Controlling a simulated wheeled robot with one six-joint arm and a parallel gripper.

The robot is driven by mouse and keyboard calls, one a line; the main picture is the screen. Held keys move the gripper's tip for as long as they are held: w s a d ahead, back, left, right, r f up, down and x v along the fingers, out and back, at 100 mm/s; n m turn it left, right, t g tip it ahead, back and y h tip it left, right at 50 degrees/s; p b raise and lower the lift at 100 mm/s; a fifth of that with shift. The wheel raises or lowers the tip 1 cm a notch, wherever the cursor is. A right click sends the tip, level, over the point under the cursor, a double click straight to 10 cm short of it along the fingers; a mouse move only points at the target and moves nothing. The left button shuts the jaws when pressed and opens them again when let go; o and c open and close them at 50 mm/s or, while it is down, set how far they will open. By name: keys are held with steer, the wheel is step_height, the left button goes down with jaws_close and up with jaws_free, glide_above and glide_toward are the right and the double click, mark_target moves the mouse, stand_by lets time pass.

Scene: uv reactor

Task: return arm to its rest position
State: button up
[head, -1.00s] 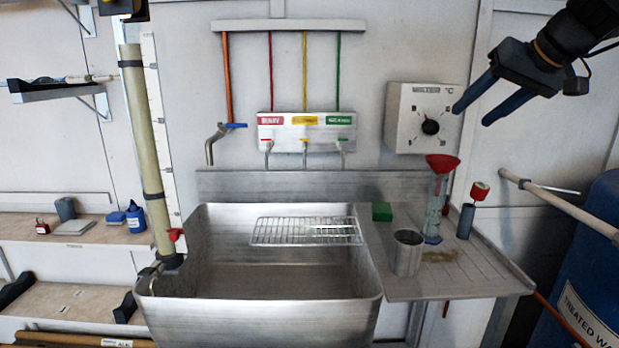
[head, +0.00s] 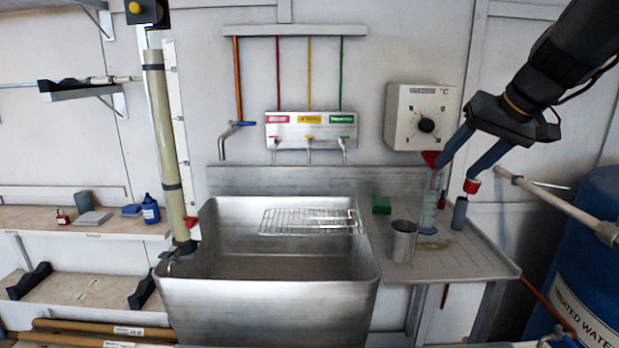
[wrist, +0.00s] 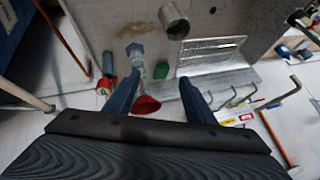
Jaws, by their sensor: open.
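My gripper (head: 456,165) is at the upper right in the head view, in front of the wall and above the drainboard. Its two blue fingers are spread wide and point down toward the left, with nothing held between them. The wrist view also shows my gripper (wrist: 157,98) open. Beyond the fingers there are a glass cylinder with a red funnel (wrist: 146,104) and a red-capped bottle (wrist: 105,86). In the head view the fingers overlap the red funnel (head: 431,159) and the red cap (head: 471,186); I cannot tell whether they touch.
A steel sink (head: 270,310) with a wire rack (head: 300,222) is at the centre. A steel cup (head: 402,242) and green block (head: 381,205) stand on the drainboard (head: 465,262). A temperature dial box (head: 410,105) is on the wall. A pipe (head: 560,203) and blue barrel (head: 600,250) are at right.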

steer(key=s+a+f+n+g+h+p, duration=0.1)
steer(key=s+a+f+g, duration=0.2)
steer(key=s+a+f, duration=0.3)
steer(key=s+a+f+n+g+h+p, duration=0.1)
steer(key=s+a+f+g, duration=0.2)
steer(key=s+f, duration=1.2)
step_height(320, 180, down, 3)
steer(key=a, duration=0.3)
steer(key=shift+s+r+g+h+p, duration=0.2)
steer(key=shift+s+g+h+p, duration=0.1)
steer(key=shift+s, duration=0.1)
